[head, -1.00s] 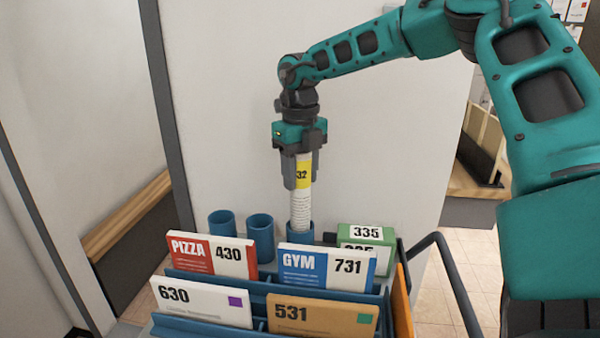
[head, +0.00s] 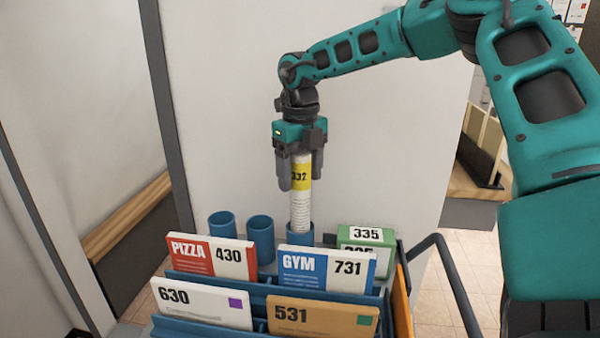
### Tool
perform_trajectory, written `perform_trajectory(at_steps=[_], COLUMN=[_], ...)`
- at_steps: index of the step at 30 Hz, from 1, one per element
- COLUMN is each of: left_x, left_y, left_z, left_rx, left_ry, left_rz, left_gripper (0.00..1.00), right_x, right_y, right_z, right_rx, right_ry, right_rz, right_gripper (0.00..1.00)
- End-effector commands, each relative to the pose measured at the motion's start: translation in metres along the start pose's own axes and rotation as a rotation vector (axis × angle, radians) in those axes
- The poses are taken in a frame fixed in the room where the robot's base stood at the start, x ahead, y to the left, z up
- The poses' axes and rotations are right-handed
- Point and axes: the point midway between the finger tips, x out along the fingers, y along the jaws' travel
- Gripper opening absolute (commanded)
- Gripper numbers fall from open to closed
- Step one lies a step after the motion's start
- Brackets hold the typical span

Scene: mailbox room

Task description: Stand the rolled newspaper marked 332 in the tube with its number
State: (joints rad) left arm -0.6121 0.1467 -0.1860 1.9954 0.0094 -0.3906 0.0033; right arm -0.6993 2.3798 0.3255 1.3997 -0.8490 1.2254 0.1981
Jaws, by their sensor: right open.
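The rolled newspaper (head: 300,205) is white with a yellow band that reads 332. It stands upright with its lower end inside the rightmost blue tube (head: 299,236). Any number on that tube is hidden behind the cards in front. My right gripper (head: 301,180) points down with its fingers open, one on either side of the newspaper's upper part. Two more blue tubes, the left one (head: 222,225) and the middle one (head: 260,232), look empty. My left gripper is not in view.
A blue rack (head: 258,292) in front holds a PIZZA 430 card (head: 212,256), a GYM 731 card (head: 326,264), a 630 card (head: 203,302) and a 531 card (head: 322,317). A green 335 box (head: 366,237) stands right of the tubes. A dark handle bar (head: 455,285) is at the right.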

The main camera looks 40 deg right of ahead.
Motion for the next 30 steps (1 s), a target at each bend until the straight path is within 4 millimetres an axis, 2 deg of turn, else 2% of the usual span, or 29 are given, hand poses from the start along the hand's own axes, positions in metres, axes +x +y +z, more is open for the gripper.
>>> perform_trajectory(at_steps=[9, 15, 21, 30], left_x=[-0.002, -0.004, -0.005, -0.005], left_y=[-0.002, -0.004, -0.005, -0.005], left_z=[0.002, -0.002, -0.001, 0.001], left_rx=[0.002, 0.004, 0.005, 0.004], left_ry=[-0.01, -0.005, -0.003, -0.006], left_rz=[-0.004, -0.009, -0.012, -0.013], left_gripper=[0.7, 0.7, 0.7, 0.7], right_x=[-0.073, -0.108, -0.121, -0.122], right_y=[-0.002, -0.002, -0.002, -0.002], right_z=[0.0, -0.001, -0.001, -0.001], right_rx=[0.0, 0.0, -0.001, -0.001], right_ry=[-0.007, -0.005, -0.003, -0.002], right_rz=[-0.002, -0.002, 0.0, 0.0], right_gripper=[0.69, 0.69, 0.69, 0.69])
